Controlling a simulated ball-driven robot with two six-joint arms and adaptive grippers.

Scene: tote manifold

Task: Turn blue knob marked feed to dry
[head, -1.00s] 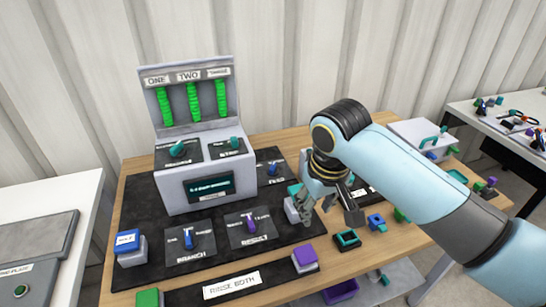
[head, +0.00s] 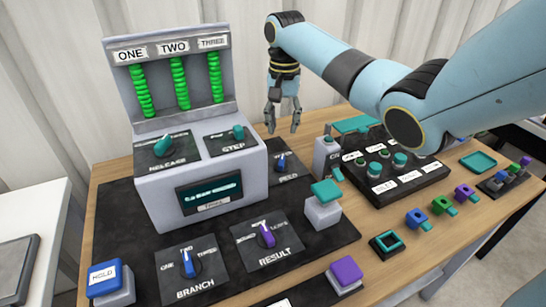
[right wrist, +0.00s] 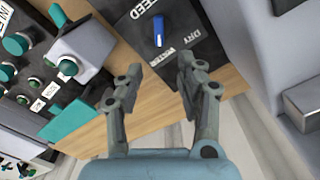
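The blue feed knob (head: 281,160) stands on a black plate behind the right side of the grey console. In the right wrist view the knob (right wrist: 158,28) lies on its plate, with the words FEED, DRY and WATER readable. A small pale mark shows at the knob's lower end there; it seems nearer WATER than DRY, but I cannot tell its exact setting. My right gripper (head: 283,128) is above and behind the knob, pointing down, apart from it. In the right wrist view the gripper (right wrist: 157,72) has its fingers spread with nothing between. My left gripper is not in view.
The grey console (head: 200,200) stands left of the feed plate. A grey block with a teal top (head: 326,195) is in front, and a grey post (head: 326,155) stands to the right. A black panel of teal knobs (head: 415,178) lies further right.

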